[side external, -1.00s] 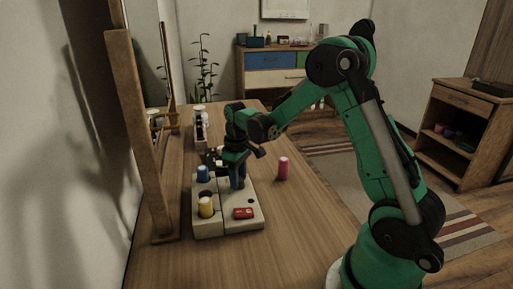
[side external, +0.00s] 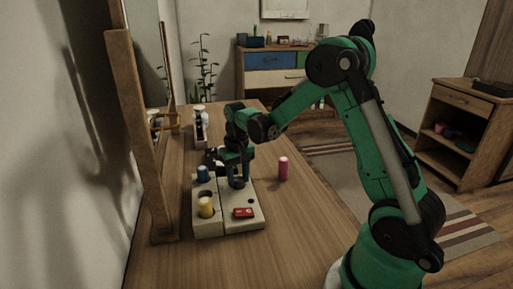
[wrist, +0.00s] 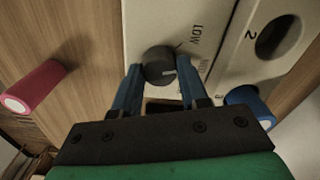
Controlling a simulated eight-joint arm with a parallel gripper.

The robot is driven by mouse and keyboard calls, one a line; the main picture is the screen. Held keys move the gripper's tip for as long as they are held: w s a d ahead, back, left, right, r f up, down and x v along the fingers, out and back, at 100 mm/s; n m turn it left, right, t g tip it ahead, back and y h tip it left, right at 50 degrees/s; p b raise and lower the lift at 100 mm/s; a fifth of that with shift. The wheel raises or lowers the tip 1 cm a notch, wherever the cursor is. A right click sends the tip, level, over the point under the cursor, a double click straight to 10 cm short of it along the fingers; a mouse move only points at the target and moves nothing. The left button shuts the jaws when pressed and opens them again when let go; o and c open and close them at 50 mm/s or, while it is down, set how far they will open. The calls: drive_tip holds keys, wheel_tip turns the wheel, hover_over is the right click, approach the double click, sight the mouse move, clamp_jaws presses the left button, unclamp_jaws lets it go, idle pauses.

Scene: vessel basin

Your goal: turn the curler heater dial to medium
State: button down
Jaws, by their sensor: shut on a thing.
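The curler heater (side external: 215,226) is a cream box on the table, with a red switch (side external: 243,213) on its near part. Its dial (wrist: 159,62) is a round black knob with a pale mark, seen in the wrist view beside the printed word LOW (wrist: 197,40). Another label below LOW is partly hidden by a finger. My gripper (wrist: 158,78) points down at the heater, its two blue fingers on either side of the dial and shut on it. In the side view my gripper (side external: 238,182) hides the dial. I cannot tell the exact setting.
A blue curler (side external: 203,174) and a yellow curler (side external: 206,207) stand in the heater beside an empty hole (wrist: 279,37). A pink curler (side external: 283,168) stands on the table to the right. A framed mirror (side external: 146,130) stands at the left. The near table is clear.

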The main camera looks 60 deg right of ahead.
sight(238, 179)
drive_tip(key=shift+m, duration=1.5)
drive_tip(key=shift+c, duration=2.3)
unclamp_jaws()
drive_tip(key=shift+r, duration=0.1)
drive_tip(key=shift+r, duration=2.7)
